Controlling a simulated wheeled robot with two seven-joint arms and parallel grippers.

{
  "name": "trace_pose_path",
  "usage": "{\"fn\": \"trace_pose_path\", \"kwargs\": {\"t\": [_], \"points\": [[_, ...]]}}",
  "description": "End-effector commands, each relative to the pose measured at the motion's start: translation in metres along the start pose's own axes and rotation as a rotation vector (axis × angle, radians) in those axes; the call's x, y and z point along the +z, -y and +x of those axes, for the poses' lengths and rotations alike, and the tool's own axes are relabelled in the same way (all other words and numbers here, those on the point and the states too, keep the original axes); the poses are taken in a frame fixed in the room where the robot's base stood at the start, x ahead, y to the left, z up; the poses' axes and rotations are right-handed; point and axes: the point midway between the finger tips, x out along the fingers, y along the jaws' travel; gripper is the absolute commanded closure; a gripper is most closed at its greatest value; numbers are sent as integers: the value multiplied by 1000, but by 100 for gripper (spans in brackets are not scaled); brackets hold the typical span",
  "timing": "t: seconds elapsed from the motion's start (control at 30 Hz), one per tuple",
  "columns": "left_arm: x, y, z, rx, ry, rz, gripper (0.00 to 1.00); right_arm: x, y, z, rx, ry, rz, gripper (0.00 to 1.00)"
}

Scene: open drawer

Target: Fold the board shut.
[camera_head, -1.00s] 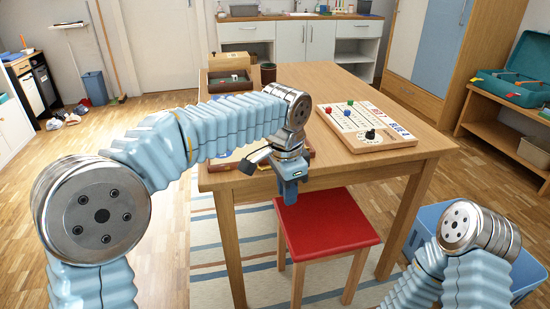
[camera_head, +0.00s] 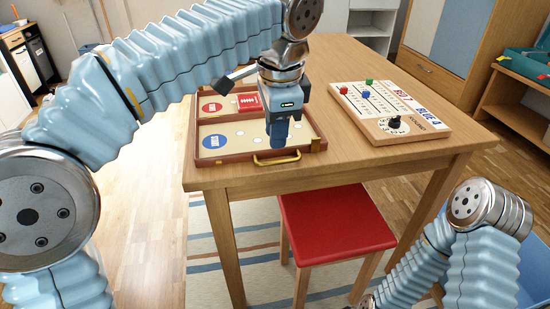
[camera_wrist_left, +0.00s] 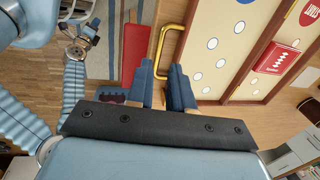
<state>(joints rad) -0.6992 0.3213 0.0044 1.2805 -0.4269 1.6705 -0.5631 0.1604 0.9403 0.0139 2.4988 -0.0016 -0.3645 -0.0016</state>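The folding game board (camera_head: 205,160) lies open on the left front of the wooden table. It has two tan halves with brown rims, a blue disc on the near half and a red disc on the far half. A brass handle (camera_head: 277,159) sticks out from its near edge; it also shows in the left wrist view (camera_wrist_left: 163,38). My left gripper (camera_head: 279,140) points down over the near half, near the handle. In the left wrist view its blue fingers (camera_wrist_left: 164,84) are apart with nothing between them. My right arm is at lower right; its gripper is too unclear to judge.
A red box (camera_head: 249,102) lies on the board's far half. A scoreboard (camera_head: 385,115) with coloured pegs and a black knob lies on the right of the table (camera_head: 340,158). A red stool (camera_head: 335,222) stands close to the table's front. Bare tabletop lies between board and scoreboard.

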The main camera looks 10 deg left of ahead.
Motion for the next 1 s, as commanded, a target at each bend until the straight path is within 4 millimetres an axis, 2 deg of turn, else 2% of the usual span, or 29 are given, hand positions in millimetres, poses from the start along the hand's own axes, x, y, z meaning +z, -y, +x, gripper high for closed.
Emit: {"fn": "trace_pose_path", "kwargs": {"t": [0.03,0.1,0.33,0.7,0.83,1.0], "points": [[1,-1,15,2,1,0,79,-1,-4,6,2,-2,2,69],[0,-1,29,2,2,-1,79,-2,-6,9,4,-5,3,69],[0,0,58,1,0,-1,79,-4,-10,14,7,-10,6,69],[0,0,63,0,-1,-1,79,-4,-11,14,8,-10,7,69],[0,0,63,0,-1,-1,99,-4,-11,14,8,-10,7,69],[0,0,63,0,-1,-1,100,-4,-11,14,7,-10,7,69]]}}
